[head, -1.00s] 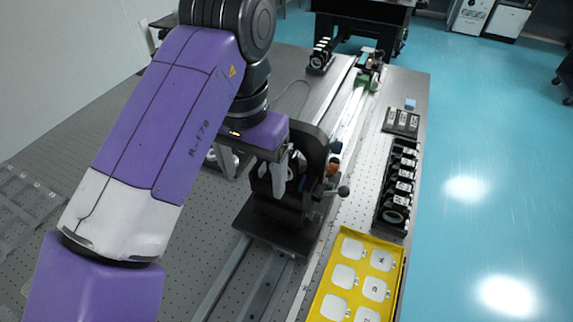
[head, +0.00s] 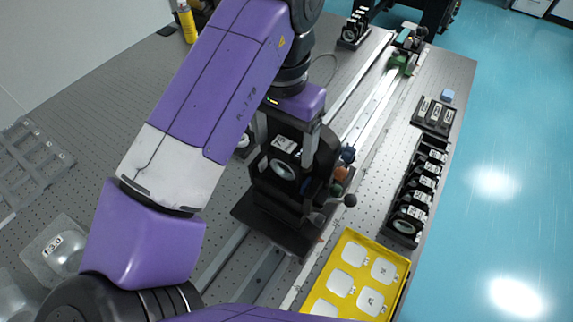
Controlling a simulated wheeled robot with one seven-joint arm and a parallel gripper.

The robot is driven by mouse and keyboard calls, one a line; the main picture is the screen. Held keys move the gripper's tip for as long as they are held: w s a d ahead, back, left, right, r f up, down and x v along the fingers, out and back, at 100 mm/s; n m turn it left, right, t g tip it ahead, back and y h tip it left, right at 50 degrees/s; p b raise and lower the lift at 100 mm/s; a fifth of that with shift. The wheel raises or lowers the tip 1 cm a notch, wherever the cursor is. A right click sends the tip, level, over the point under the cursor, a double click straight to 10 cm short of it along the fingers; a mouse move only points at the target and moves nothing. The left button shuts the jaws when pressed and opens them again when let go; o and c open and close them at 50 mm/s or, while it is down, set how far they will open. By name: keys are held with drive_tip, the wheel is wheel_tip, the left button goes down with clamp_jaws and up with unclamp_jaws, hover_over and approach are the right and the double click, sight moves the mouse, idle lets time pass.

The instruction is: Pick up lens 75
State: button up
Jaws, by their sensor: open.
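My gripper (head: 284,152) is open, pointing down near the middle of the table. Its two pale fingers stand on either side of a black lens mount with a white label (head: 285,145) and a round lens facing the camera. I cannot tell whether the fingers touch it. The mount sits in a black holder (head: 265,212) on the rail. More labelled black lens mounts stand in a row in a rack (head: 405,225) at the right table edge. The labels are too small to read, so I cannot tell which lens is 75.
A yellow tray (head: 347,238) with white square recesses lies at the front right. A small dark box with labelled pieces (head: 433,114) and a blue block (head: 447,96) lie farther back. Knobs (head: 349,200) stick out right of the holder. Clear trays (head: 35,160) lie at the left.

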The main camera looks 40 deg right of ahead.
sight(283, 158)
drive_tip(key=shift+s+a+f+p, duration=0.1)
drive_tip(key=shift+f+p, duration=0.45)
drive_tip(key=shift+f, duration=2.15)
drive_tip(key=c, duration=1.3)
